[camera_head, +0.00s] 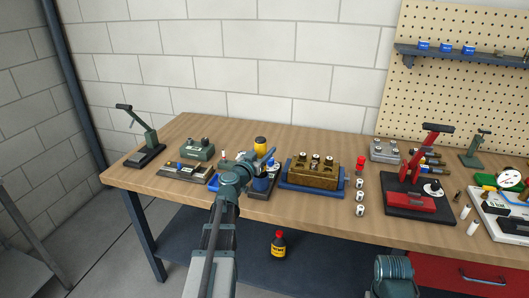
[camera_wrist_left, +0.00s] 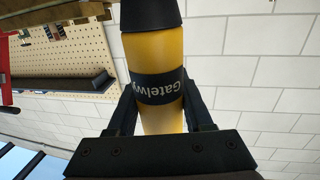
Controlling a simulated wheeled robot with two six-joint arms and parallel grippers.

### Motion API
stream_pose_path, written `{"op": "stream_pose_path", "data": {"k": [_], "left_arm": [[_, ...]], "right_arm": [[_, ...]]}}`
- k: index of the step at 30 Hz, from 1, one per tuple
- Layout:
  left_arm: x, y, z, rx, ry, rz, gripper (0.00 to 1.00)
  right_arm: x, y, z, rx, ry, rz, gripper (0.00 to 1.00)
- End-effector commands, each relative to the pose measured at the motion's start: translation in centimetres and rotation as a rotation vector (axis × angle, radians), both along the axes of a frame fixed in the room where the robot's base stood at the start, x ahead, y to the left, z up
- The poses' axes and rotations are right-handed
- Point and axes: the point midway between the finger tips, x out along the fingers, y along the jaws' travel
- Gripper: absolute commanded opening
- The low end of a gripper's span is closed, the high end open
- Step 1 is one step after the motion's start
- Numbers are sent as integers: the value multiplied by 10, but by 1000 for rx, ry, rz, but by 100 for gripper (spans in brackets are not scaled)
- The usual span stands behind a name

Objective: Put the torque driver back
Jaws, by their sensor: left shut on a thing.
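The torque driver (camera_head: 260,143) shows as a yellow handle with a dark top, above the left part of the workbench. In the left wrist view the yellow handle (camera_wrist_left: 152,50) has a black band with lettering and a black end. My left gripper (camera_head: 263,160) is shut on it, with one finger on each side of the handle in the left wrist view (camera_wrist_left: 160,108). A dark blue holder (camera_head: 262,187) is just below the gripper, partly hidden by my arm. I cannot tell whether the driver's lower end touches it. My right gripper is out of view.
A brass block on a blue tray (camera_head: 286,184) stands close on the right. A green block (camera_head: 197,149) and a lever press (camera_head: 146,146) are on the left. A bottle (camera_head: 279,247) stands on the lower shelf.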

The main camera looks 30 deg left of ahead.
Motion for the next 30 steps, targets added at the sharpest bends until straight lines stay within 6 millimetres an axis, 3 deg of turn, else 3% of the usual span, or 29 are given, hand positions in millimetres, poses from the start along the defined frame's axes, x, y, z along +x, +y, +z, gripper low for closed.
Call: {"op": "stream_pose_path", "data": {"k": [1, 6, 17, 30], "left_arm": [[0, 0, -2, 0, 0, 0, 53], [0, 0, -1, 0, 0, 0, 81], [0, 0, 5, 0, 0, 0, 81], [-87, -5, 2, 0, 0, 3, 81]], "right_arm": [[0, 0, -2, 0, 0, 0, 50], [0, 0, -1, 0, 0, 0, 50], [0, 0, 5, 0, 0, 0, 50], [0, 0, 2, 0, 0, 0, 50]]}}
